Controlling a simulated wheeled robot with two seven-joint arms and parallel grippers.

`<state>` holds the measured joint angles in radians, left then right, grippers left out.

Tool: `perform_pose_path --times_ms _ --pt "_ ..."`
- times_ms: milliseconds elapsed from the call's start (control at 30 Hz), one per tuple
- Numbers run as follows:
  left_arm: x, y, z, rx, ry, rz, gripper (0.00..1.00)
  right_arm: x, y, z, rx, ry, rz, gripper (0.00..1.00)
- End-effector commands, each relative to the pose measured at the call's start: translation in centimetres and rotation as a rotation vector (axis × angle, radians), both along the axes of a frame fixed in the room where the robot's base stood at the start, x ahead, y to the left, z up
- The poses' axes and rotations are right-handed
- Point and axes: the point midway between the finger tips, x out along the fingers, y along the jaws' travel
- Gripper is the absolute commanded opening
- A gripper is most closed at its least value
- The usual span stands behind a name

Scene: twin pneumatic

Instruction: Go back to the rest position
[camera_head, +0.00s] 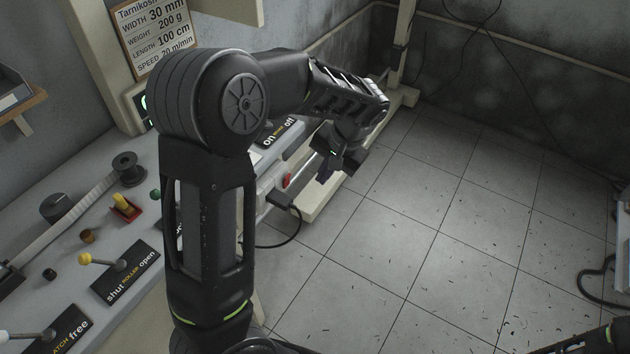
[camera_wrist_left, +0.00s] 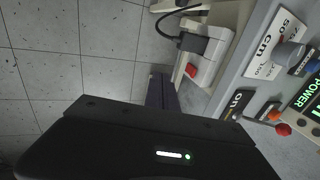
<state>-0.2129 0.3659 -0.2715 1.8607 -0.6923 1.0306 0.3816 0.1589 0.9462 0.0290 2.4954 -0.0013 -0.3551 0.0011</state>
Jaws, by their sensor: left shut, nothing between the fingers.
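My left arm comes in from the bottom left of the head view and reaches over the control bench (camera_head: 140,215). Its gripper (camera_head: 326,174) hangs near the far end of the bench front, pointing down, beside a red switch (camera_head: 287,181). The fingers look dark and closed with nothing between them. In the left wrist view the fingers (camera_wrist_left: 160,92) show as a narrow dark shape past the wrist housing, apart from the white socket box (camera_wrist_left: 206,55) with its black plug. My right gripper is not in view; only a bit of dark arm shows at the bottom right of the head view.
The bench carries a yellow-knobbed lever (camera_head: 85,258), a black spool (camera_head: 127,168) and labelled plates. A sign (camera_head: 150,35) stands behind it. A black cable (camera_head: 296,225) hangs from the plug. The tiled floor (camera_head: 430,240) to the right is open.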

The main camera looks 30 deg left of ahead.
Motion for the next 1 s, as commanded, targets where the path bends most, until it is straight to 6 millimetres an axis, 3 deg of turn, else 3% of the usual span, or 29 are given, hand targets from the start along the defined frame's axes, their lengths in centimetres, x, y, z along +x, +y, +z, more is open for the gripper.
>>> perform_pose_path --times_ms 667,767,867,967,1000 --pt "0.0 -0.4 0.5 -0.001 0.002 -0.005 0.0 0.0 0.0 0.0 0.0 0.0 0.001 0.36" --pt "0.8 -0.7 0.4 -0.016 -0.025 -0.034 0.0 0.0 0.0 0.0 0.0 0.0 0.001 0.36" --pt "2.5 -2.2 -0.2 -0.072 -0.09 -0.079 0.0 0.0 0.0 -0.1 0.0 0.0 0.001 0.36" --pt "3.9 -6.1 -2.1 -0.183 -0.172 -0.156 0.0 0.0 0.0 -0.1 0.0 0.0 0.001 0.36" --pt "4.2 -8.3 -3.4 -0.238 -0.202 -0.188 0.0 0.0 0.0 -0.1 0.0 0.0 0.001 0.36"
